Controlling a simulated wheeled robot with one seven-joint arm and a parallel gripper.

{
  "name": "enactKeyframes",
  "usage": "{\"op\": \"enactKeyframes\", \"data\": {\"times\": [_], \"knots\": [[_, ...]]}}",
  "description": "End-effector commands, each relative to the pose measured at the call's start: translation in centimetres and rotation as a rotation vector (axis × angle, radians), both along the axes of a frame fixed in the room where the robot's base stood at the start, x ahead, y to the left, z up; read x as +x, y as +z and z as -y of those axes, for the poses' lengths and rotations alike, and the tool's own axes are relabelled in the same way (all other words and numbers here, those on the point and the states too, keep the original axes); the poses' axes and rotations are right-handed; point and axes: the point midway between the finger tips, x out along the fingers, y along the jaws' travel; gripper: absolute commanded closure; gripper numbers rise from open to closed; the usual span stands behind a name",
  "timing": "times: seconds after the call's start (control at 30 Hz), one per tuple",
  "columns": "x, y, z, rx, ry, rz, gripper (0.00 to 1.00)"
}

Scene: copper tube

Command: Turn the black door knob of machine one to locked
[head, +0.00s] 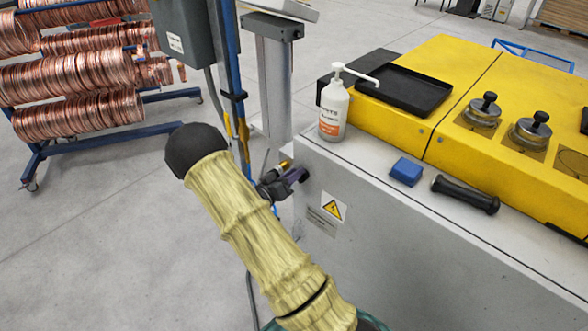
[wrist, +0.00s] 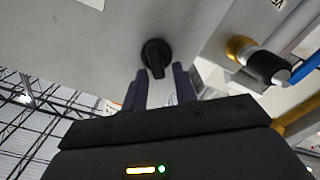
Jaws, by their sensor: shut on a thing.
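The black door knob (wrist: 155,55) sits on the pale grey panel of the machine in the wrist view. Its grip bar points down in that picture, between the tips of my gripper's (wrist: 160,82) two dark purple fingers. My gripper is shut on the knob. In the head view my gripper (head: 284,180) reaches the left end face of the grey machine cabinet (head: 400,240), near its upper left corner. The knob is mostly hidden there by the fingers. No lock markings are readable.
A yellow triangle warning sign (head: 333,208) is just below right of the gripper. A grey post (head: 275,85) and blue pipe stand close behind the arm. A fitting with a yellow ring (wrist: 240,47) lies right of the knob. Floor at left is open before the copper coil rack (head: 80,95).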

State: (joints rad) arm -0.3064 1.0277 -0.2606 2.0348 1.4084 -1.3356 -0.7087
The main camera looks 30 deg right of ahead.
Motion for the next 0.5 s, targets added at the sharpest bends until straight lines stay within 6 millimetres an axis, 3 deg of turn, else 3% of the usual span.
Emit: {"op": "enactKeyframes", "data": {"times": [0.5], "knots": [[0.47, -0.62, -0.19, -0.167, 0.001, -0.465, 0.95]]}}
